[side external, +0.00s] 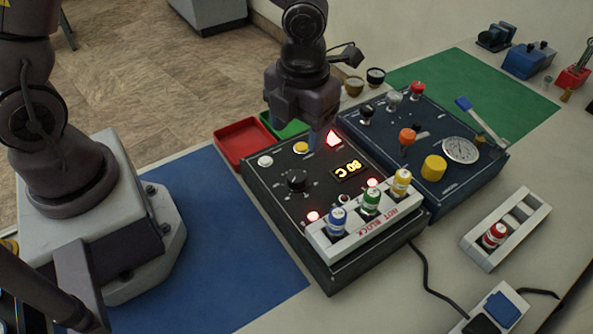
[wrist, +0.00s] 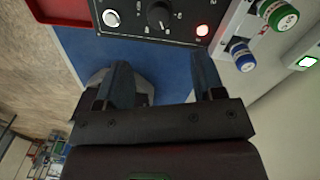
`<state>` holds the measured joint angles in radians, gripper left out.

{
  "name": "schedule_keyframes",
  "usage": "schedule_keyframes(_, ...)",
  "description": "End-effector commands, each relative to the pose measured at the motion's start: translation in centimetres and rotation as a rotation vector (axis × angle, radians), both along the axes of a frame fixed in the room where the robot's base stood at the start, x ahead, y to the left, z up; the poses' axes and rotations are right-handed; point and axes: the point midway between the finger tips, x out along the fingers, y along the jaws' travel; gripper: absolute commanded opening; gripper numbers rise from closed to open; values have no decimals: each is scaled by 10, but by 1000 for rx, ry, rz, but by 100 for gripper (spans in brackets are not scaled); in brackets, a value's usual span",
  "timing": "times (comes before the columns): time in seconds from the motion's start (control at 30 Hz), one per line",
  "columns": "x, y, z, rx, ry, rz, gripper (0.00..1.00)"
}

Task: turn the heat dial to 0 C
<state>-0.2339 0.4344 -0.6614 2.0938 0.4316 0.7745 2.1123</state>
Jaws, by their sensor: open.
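The heat dial (side external: 297,180) is a round black knob on the dark top panel of the hot block (side external: 275,205). It also shows at the top of the wrist view (wrist: 158,14), with pale marks around it. The lit display (side external: 351,170) beside it appears to read 80 C. My gripper (side external: 296,134) is above the panel's far end, behind the dial in the side view. In the wrist view my gripper (wrist: 163,76) has its two fingers spread with nothing between them, and the dial lies beyond the tips, apart from them.
A white button (side external: 265,160), a yellow button (side external: 300,148) and lit red lamps (side external: 313,216) surround the dial. A white rack (side external: 322,241) of capped vials stands along the panel's front. A blue console (side external: 460,190) adjoins on the right. The blue mat (side external: 215,250) is clear.

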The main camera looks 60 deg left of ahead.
Motion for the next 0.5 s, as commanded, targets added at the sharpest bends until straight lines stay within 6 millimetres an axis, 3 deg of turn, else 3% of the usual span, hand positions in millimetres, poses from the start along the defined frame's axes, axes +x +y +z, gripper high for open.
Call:
schedule_keyframes(0.3,-3,2,-67,1,8,-2,62)
schedule_keyframes(0.5,-2,4,-97,1,3,1,62)
